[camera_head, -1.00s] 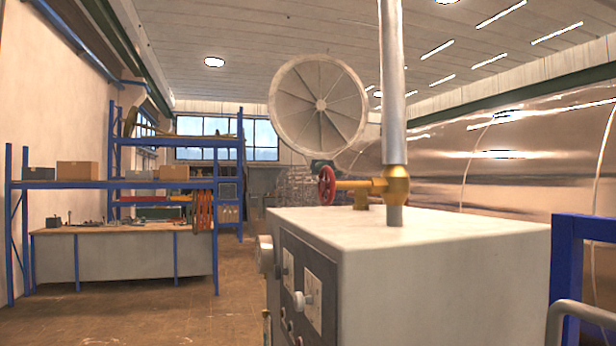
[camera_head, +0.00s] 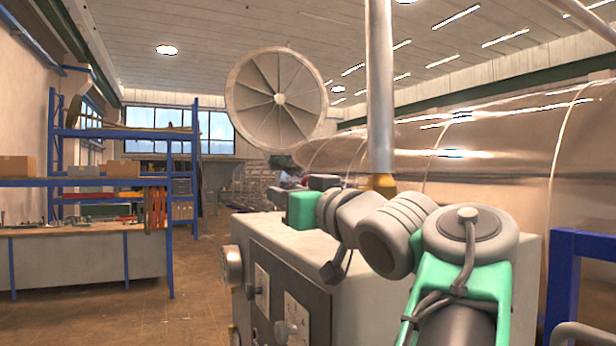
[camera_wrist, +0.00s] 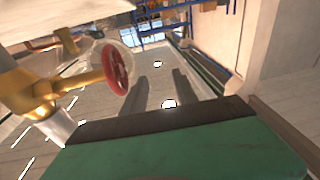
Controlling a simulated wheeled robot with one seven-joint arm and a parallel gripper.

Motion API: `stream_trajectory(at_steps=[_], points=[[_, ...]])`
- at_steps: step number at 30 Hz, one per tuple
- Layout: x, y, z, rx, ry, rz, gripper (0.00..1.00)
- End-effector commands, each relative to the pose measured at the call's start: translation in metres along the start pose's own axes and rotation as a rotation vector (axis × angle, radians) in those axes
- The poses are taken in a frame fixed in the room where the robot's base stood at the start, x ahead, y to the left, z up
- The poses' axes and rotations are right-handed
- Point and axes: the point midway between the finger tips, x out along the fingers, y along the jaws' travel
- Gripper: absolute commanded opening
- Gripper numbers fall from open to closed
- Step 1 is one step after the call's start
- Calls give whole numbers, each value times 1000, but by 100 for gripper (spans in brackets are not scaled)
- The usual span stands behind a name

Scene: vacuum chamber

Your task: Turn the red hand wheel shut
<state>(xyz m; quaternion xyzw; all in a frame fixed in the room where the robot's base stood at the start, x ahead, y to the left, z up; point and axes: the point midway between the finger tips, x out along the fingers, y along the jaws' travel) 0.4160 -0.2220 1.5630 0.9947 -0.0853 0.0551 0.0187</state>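The red hand wheel (camera_wrist: 115,70) shows in the wrist view, on the end of a brass valve stem (camera_wrist: 85,80). In the head view the wheel is hidden behind my arm, and only a bit of the brass valve body (camera_head: 382,183) shows at the foot of the silver pipe. My gripper (camera_wrist: 160,82) is open and empty in the wrist view. Its two grey fingers stand apart, to the right of the wheel in that picture. I see no contact with the wheel. In the head view my arm reaches over the cabinet top.
The pale cabinet (camera_head: 255,218) with knobs and gauges on its front stands under my arm. The silver pipe (camera_head: 379,90) rises from the valve. A blue frame (camera_head: 566,285) stands at the right. A workbench (camera_head: 85,265) and blue shelves are at the left, with open floor between.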

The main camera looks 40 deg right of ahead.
Motion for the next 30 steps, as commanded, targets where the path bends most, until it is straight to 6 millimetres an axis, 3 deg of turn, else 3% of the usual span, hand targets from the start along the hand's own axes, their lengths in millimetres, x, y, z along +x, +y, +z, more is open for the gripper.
stream_trajectory(at_steps=[1, 2, 4, 7, 13, 24, 30], points=[[-11, 19, -27, -22, -10, 40, 35], [-16, 29, -31, -24, -25, 56, 35], [-21, 52, -28, 0, -72, 88, 35], [-25, 67, -17, 18, -107, 110, 35], [-19, 70, -12, 21, -114, 112, 35], [43, 75, -6, 22, -115, 110, 35], [52, 78, -2, 20, -115, 114, 35]])
